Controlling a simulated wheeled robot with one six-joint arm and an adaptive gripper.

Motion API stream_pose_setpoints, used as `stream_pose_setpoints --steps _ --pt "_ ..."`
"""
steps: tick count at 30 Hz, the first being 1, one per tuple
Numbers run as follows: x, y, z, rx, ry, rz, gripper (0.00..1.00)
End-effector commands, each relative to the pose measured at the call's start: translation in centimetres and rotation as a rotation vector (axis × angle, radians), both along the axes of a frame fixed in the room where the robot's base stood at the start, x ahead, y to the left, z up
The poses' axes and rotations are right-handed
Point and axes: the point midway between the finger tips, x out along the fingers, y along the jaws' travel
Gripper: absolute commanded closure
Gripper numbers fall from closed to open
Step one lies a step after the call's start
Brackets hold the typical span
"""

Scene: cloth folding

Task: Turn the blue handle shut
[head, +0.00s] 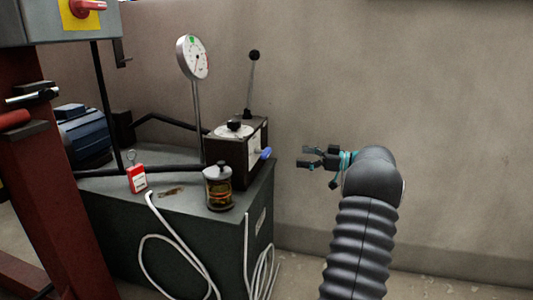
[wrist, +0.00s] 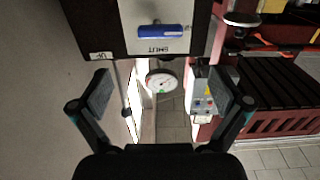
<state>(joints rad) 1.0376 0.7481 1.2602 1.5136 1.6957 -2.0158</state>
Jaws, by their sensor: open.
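The blue handle (head: 265,153) sticks out from the right side of a dark box (head: 225,152) on a grey cabinet. In the wrist view the blue handle (wrist: 162,31) lies crosswise on a pale panel, above an upside-down printed word that seems to read SHUT (wrist: 158,49). My gripper (head: 304,157) is to the right of the handle in the head view, its fingers pointing at it across a gap. In the wrist view my gripper (wrist: 162,78) is open and empty, its fingers wide apart, with the handle beyond the tips. Nothing touches the handle.
A lever with a black knob (head: 254,56) rises from the box. A dial gauge (head: 194,57), a glass jar (head: 218,190) and a red tag (head: 137,179) are on the grey cabinet (head: 190,225). White cable (head: 165,240) hangs in front. The wall side is clear.

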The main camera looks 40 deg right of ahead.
Motion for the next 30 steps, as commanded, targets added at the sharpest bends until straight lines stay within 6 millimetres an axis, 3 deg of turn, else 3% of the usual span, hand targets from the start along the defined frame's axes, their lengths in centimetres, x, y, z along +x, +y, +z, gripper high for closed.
stream_pose_setpoints --steps 18,30 --pt "8.3 6.7 0.0 0.003 0.003 0.002 0.00" --pt "9.6 7.7 0.0 0.003 0.003 0.000 0.00"
